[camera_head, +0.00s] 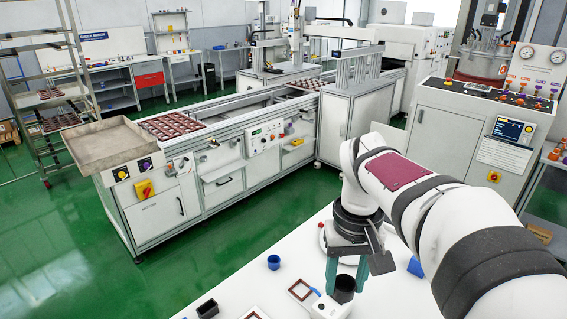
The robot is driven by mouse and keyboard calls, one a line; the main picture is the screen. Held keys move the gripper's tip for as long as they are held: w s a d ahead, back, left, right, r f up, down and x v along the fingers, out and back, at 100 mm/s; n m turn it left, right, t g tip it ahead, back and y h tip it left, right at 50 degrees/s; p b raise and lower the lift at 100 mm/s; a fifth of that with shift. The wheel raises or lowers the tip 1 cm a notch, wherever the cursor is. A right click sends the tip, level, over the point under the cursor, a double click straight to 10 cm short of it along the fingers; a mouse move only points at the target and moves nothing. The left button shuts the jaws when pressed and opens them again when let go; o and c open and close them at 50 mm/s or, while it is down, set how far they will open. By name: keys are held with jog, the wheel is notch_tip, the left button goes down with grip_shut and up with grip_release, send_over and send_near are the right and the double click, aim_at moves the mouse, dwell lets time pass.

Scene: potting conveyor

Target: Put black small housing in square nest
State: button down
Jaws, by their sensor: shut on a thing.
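My gripper (346,284) points down over the white table, its two teal fingers shut on a dark, cup-shaped black housing (343,290). The lower part of this housing is partly hidden by a white object in front, so I cannot tell whether it touches the table. A brown square frame with a pale middle, a square nest (291,293), lies just left of the gripper. Part of another brown square frame (255,314) shows at the bottom edge. A black square, open-topped housing (207,308) stands apart at the table's left front.
A blue round cup (273,262) stands left of the gripper. A blue piece (415,266) lies to the right, near my arm. A white object (330,308) sits in front of the gripper. The conveyor line (230,150) stands beyond the white table (240,290).

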jog(key=w+a+f+n, duration=0.4)
jog(key=w+a+f, duration=0.1)
jog(key=a+f, duration=0.4)
jog(key=w+a+f+n, duration=0.4)
jog(key=a+f+n, duration=0.1)
jog(key=a+f, duration=0.45)
jog(key=shift+d+f, duration=0.2)
jog(key=shift+f, duration=1.4)
jog(key=shift+d+f, duration=0.15)
jog(key=shift+f, duration=1.45)
jog(key=shift+w+f, duration=0.1)
jog(key=shift+f, duration=0.5)
jog(key=shift+c, duration=1.4)
grip_release()
